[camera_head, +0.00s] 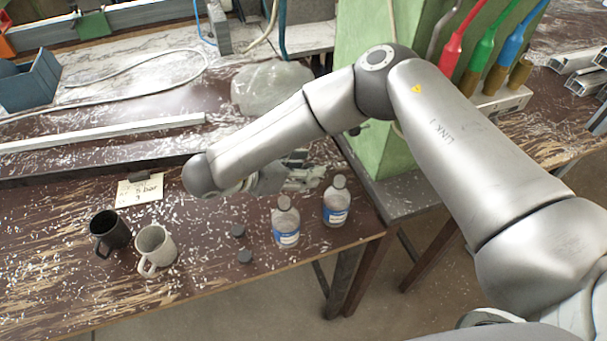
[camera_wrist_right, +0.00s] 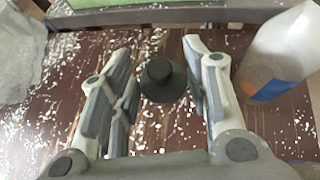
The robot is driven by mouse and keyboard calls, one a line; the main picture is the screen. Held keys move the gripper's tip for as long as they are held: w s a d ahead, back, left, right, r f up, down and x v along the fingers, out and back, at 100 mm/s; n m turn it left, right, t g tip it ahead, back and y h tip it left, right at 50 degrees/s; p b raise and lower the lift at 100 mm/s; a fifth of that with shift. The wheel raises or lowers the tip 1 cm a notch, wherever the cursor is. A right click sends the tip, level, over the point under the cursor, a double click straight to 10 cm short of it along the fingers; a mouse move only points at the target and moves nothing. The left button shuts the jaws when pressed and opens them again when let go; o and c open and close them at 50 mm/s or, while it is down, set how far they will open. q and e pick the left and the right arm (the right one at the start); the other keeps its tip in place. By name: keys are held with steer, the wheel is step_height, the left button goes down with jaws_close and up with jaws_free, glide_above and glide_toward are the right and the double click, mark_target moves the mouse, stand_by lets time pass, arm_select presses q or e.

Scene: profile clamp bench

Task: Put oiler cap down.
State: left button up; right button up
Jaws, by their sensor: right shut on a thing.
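My right gripper (camera_head: 305,178) is over the bench, just behind the two clear bottles. In the right wrist view my right gripper (camera_wrist_right: 158,72) is shut on a small round black cap, the oiler cap (camera_wrist_right: 162,80), which sits between its fingers. The held cap is hidden in the head view. Two dark caps, a rear one (camera_head: 238,230) and a front one (camera_head: 245,256), lie on the bench left of the bottles. The left bottle (camera_head: 286,228) and the right bottle (camera_head: 336,205) stand upright with blue-and-white labels. One bottle (camera_wrist_right: 280,55) shows right of my gripper. My left gripper is not in view.
A black mug (camera_head: 108,232) and a pale mug (camera_head: 155,248) stand at the front left of the scratched brown bench (camera_head: 60,250). A note (camera_head: 140,190) lies behind them. A crumpled clear bag (camera_head: 272,88) lies behind my arm. A green machine (camera_head: 375,150) stands to the right.

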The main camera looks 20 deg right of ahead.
step_height(320, 180, down, 3)
steer(key=shift+r, duration=0.1)
steer(key=o, duration=1.1)
